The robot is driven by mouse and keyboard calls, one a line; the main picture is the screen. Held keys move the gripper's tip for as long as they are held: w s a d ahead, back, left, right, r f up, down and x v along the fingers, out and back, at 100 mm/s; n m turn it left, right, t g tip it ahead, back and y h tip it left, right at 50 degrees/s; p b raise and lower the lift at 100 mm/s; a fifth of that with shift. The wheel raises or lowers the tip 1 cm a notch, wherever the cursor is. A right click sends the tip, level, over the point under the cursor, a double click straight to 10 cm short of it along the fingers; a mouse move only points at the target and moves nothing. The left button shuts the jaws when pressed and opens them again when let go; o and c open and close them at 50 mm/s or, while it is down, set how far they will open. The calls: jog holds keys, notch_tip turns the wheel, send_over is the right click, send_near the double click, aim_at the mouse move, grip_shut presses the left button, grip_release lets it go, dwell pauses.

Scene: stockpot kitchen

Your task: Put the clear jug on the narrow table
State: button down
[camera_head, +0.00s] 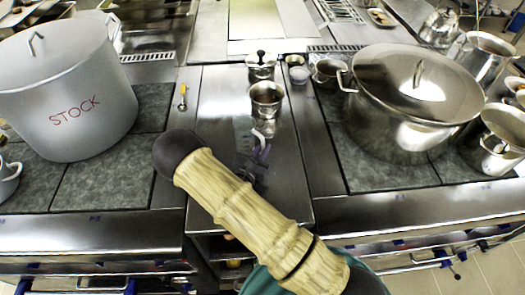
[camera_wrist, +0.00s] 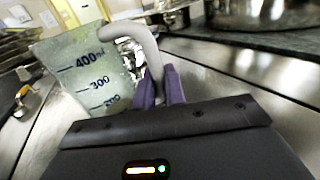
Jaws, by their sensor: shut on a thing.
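The clear jug (camera_wrist: 88,75) shows in the wrist view with dark measuring marks and a pale grey handle. My gripper (camera_wrist: 162,82) has its purple fingers shut on the handle. In the head view the jug (camera_head: 243,132) is faint, and my gripper (camera_head: 262,150) is at its right side, partly behind my arm. The narrow table (camera_head: 288,182) is the steel top between the two stoves. The jug is over it; I cannot tell whether its base touches, as the base is hidden.
A steel pot (camera_head: 266,100) and a lidded canister (camera_head: 262,66) stand behind the jug. A yellow-handled utensil (camera_head: 183,97) lies left of the jug.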

jog(key=shift+f, duration=0.5)
jog(key=shift+f, duration=0.1)
jog(key=c, duration=1.5)
grip_release()
jog(key=shift+o, duration=0.2)
jog(key=b+v, duration=0.3)
jog(key=v, duration=0.9)
